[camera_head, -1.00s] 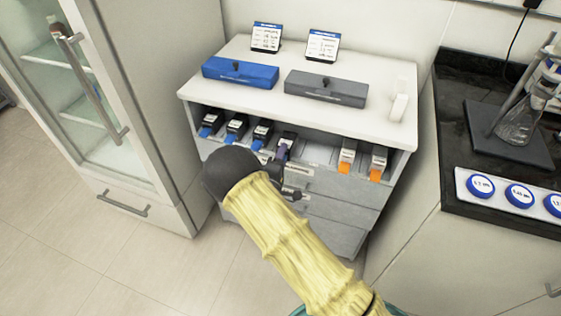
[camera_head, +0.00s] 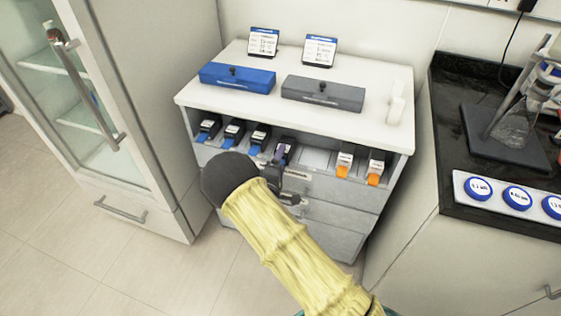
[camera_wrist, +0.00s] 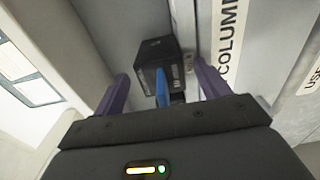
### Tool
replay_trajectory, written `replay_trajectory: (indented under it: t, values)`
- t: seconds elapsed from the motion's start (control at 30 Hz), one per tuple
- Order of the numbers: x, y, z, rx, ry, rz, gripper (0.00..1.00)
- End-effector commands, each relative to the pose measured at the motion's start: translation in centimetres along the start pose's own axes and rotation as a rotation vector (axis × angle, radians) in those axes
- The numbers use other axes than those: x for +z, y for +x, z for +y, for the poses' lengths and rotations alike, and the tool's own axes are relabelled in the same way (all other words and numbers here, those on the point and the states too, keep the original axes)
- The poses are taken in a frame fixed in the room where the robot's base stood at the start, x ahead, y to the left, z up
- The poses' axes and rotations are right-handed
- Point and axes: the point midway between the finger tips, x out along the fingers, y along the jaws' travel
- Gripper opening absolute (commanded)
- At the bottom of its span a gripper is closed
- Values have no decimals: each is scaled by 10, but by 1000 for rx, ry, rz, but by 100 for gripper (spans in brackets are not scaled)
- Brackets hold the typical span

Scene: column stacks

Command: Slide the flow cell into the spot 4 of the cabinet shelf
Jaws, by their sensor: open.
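The flow cell (camera_wrist: 153,58) is a dark block with a blue tab. In the wrist view it stands on the shelf, with its tab between my spread purple fingers. Gaps show on both sides of the tab. My gripper (camera_wrist: 162,82) is open. In the head view, the same flow cell (camera_head: 288,142) is fourth from the left in the cabinet shelf (camera_head: 315,158). My gripper (camera_head: 278,156) is in front of it there and partly hides its front and tab.
Several blue-tabbed cells (camera_head: 233,130) stand left of it on the shelf. Two orange-tabbed cells (camera_head: 345,160) stand to the right, beyond an empty stretch. A blue case (camera_head: 238,79) and a grey case (camera_head: 323,93) lie on the cabinet top. A tall cabinet (camera_head: 150,90) stands close at left.

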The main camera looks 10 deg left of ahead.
Motion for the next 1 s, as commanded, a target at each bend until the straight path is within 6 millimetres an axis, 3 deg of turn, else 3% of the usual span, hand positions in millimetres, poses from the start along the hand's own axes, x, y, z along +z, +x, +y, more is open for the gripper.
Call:
replay_trajectory:
  t: [0.27, 0.8, 1.0]
  values:
    - [-1, -28, 0, -2, -1, 2, 75]
    - [-1, -135, 0, -1, -2, 3, 75]
    - [-1, -165, 0, 1, 0, 1, 75]
